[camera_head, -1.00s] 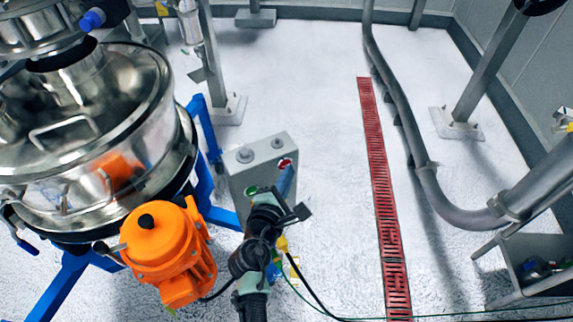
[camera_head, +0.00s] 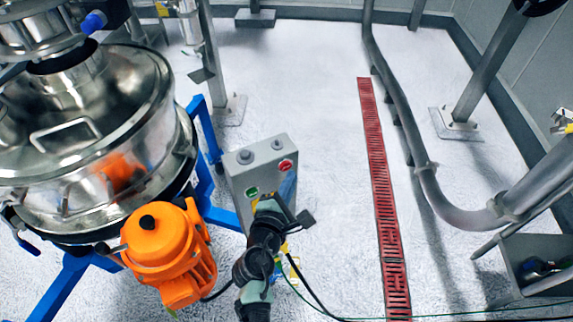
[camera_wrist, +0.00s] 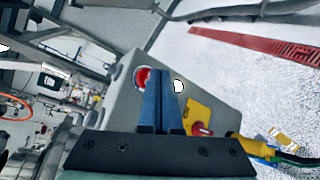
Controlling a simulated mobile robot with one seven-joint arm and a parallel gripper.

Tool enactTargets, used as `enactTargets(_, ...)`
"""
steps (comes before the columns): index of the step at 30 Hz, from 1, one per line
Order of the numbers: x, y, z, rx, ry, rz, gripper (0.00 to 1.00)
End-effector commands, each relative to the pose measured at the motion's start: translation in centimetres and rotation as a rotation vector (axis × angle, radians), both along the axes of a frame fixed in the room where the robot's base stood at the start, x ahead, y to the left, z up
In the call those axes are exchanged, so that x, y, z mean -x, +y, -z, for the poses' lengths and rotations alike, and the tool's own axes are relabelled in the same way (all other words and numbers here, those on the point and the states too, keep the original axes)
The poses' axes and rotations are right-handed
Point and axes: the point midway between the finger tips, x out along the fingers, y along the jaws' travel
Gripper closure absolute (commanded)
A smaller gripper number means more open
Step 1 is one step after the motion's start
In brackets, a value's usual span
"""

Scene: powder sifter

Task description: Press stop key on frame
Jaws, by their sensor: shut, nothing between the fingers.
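The grey control box (camera_head: 262,160) stands beside the sifter with a red button (camera_head: 286,165) and a green button (camera_head: 252,192) on its front face. The red button is the likely stop key; its lettering is too small to read. My gripper (camera_head: 289,176), with blue fingers, is shut and empty just in front of the box, below the red button and apart from it as far as I can tell. In the wrist view the red button (camera_wrist: 142,77) shows just left of the fingertips (camera_wrist: 161,72), partly hidden by them.
The steel sifter (camera_head: 80,130) on its blue frame and the orange motor (camera_head: 165,250) stand left of my arm. Cables run below. Floor is open towards the red drain grate (camera_head: 378,170).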

Motion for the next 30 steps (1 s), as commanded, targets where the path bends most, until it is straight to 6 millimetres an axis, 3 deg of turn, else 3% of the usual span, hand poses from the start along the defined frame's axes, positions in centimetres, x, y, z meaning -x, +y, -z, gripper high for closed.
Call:
enactTargets(8, 0.4, -0.3, 0.0, 0.000, 0.001, 0.002, 1.00)
enactTargets(21, 3.9, -2.5, 0.0, 0.000, 0.001, 0.002, 1.00)
enactTargets(30, 4.3, -2.7, 0.1, 0.000, 0.000, 0.001, 1.00)
